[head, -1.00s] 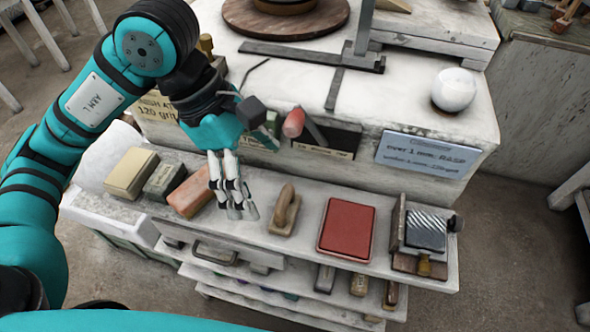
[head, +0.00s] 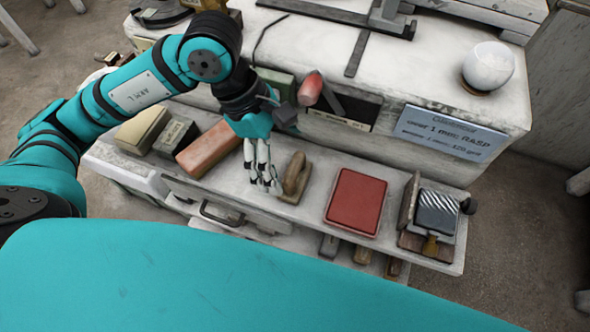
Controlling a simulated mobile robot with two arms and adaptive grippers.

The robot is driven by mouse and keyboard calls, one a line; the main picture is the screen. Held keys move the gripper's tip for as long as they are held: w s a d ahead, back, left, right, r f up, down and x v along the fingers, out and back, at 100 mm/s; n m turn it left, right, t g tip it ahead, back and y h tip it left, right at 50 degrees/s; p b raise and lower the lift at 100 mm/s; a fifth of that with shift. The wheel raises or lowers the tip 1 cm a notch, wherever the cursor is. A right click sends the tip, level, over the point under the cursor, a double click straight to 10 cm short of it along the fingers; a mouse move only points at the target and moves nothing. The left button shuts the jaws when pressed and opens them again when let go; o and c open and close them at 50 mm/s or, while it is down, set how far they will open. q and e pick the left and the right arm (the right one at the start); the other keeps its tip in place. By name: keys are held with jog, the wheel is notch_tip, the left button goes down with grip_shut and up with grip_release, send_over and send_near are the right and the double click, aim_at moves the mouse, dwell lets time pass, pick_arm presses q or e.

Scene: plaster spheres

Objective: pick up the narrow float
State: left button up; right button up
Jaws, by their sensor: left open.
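The narrow float (head: 296,176) has a wooden handle on a slim base and lies on the low shelf, near the middle of the head view. My left gripper (head: 264,183) points down just to the left of the float, its pale fingers close to the handle side. It is open and holds nothing. Whether a fingertip touches the float is hard to tell. My right gripper is out of view.
A reddish block (head: 207,148) lies left of the float and a red rectangular pad (head: 356,202) lies right. A block holder with a striped plate (head: 437,213) stands at the shelf's right end. A white sphere (head: 488,66) rests on the upper bench (head: 425,75).

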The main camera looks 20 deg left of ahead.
aim_at(298, 179)
pick_arm(q)
jog(key=p+x, duration=0.1)
jog(key=x, duration=0.5)
jog(key=shift+f, duration=0.15)
jog(key=shift+c, duration=0.4)
jog(key=c, duration=1.1)
